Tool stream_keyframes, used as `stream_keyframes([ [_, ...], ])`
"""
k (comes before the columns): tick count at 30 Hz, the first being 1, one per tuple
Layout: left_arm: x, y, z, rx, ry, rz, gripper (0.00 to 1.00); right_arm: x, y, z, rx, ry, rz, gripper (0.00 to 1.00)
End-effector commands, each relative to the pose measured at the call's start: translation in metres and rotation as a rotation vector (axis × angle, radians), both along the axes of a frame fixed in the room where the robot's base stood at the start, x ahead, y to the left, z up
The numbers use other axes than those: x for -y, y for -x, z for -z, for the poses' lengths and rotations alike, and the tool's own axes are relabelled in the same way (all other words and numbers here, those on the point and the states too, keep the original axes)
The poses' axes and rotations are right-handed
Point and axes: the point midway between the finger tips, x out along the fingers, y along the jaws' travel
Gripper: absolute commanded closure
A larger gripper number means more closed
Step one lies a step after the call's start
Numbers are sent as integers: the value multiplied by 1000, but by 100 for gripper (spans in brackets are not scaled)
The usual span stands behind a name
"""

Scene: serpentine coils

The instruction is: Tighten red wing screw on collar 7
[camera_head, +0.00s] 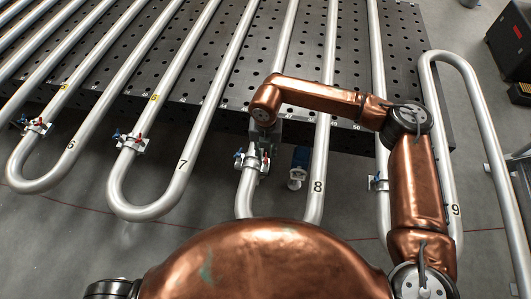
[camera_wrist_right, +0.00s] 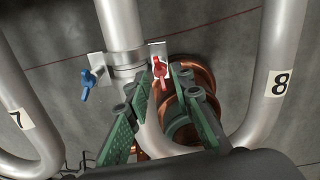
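My right gripper (camera_head: 264,134) is above a collar (camera_head: 249,161) on the left leg of the bend labelled 8. The collar carries a blue wing screw (camera_head: 238,153) on its left and a red one (camera_head: 265,162) on its right. In the right wrist view, the red wing screw (camera_wrist_right: 160,69) lies just beyond the gap between the green fingers of my right gripper (camera_wrist_right: 155,92); they are apart and hold nothing. Contact cannot be told. The blue screw (camera_wrist_right: 87,83) is left of the fingers. Another collar (camera_head: 133,142) with a red screw is on the bend labelled 7 (camera_head: 183,166). My left gripper is out of view.
A perforated dark table (camera_head: 225,110) lies under the pipes. Bend 9 (camera_head: 454,211) passes near my right arm. Bare floor shows between bends.

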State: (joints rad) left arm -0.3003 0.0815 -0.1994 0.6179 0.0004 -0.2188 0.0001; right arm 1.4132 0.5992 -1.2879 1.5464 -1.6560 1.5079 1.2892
Motion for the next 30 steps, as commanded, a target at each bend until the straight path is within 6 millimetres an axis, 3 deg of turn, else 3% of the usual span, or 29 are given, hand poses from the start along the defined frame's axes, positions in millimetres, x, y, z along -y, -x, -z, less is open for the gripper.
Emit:
stream_keyframes([
  [12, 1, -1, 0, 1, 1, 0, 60, 0, -2, -77, 5, -2, 1, 78],
  [18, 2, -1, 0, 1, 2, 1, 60, 0, -1, -107, 3, -2, 1, 78],
  [30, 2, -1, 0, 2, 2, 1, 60, 0, -1, -117, 1, -1, 1, 78],
])
